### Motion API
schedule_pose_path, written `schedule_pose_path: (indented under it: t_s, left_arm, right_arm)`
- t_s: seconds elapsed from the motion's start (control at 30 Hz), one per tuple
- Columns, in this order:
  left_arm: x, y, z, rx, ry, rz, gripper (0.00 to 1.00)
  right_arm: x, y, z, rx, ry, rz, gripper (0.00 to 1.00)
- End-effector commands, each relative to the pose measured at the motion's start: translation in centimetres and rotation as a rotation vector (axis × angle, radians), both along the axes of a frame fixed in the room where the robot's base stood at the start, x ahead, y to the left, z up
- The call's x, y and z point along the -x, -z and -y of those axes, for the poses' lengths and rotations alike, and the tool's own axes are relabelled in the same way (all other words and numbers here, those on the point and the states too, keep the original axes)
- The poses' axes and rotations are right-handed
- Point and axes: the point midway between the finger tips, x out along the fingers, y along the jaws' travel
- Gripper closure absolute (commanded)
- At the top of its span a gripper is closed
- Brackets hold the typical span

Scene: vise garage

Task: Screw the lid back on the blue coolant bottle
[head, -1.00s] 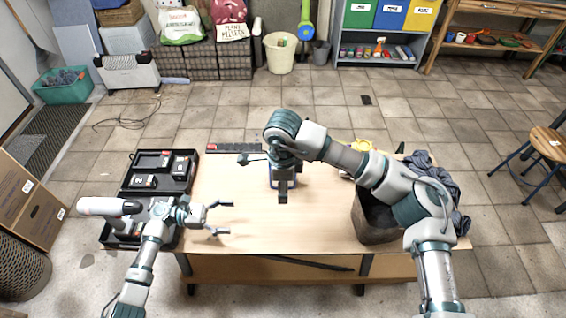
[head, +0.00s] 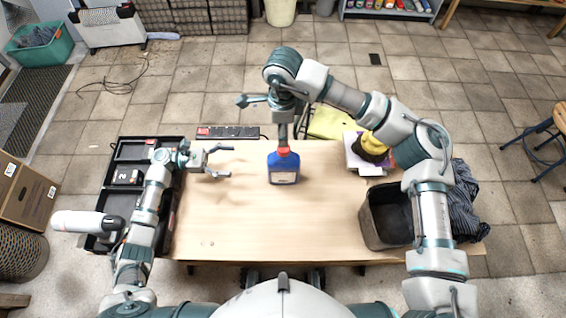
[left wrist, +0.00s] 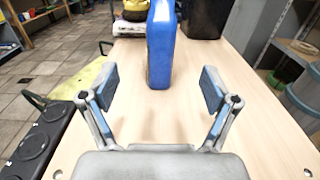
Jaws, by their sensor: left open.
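The blue coolant bottle (head: 284,174) stands upright on the table with a pale label facing me. A red part (head: 283,152) shows at its top, directly below my right arm's end. I cannot tell whether this is the lid seated on the neck or just above it. My right gripper is above the bottle, and its finger state is unclear. My left gripper (head: 230,162) is open and empty, left of the bottle and apart from it. In the left wrist view, the bottle (left wrist: 161,48) stands beyond and between the open fingers (left wrist: 156,85); its top is cut off.
The wooden table (head: 235,225) is clear in front of the bottle. A dark bin (head: 372,228) stands at its right, near a yellow and black item (head: 371,147). Black trays (head: 120,200) lie left of the table. A dark strip (head: 228,132) lies at the far edge.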

Motion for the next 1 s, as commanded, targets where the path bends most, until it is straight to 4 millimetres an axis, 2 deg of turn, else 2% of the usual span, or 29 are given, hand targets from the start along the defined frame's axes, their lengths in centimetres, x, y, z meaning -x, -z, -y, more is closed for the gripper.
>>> schedule_pose_path:
  t_s: [0.23, 0.37, 1.0]
  left_arm:
    - [-0.1, 0.0, 0.4, -0.001, 0.000, 0.000, 0.13]
    - [-0.1, 0.0, 1.7, -0.001, 0.001, 0.000, 0.13]
    - [-0.1, -0.1, 13.9, 0.001, 0.001, 0.001, 0.13]
  right_arm:
    - [0.0, 0.0, 0.1, -0.001, 0.000, -0.001, 0.40]
    - [-0.1, 0.0, 0.1, -0.002, 0.000, -0.001, 0.40]
    - [-0.1, 0.0, 0.0, 0.000, 0.000, 0.000, 0.40]
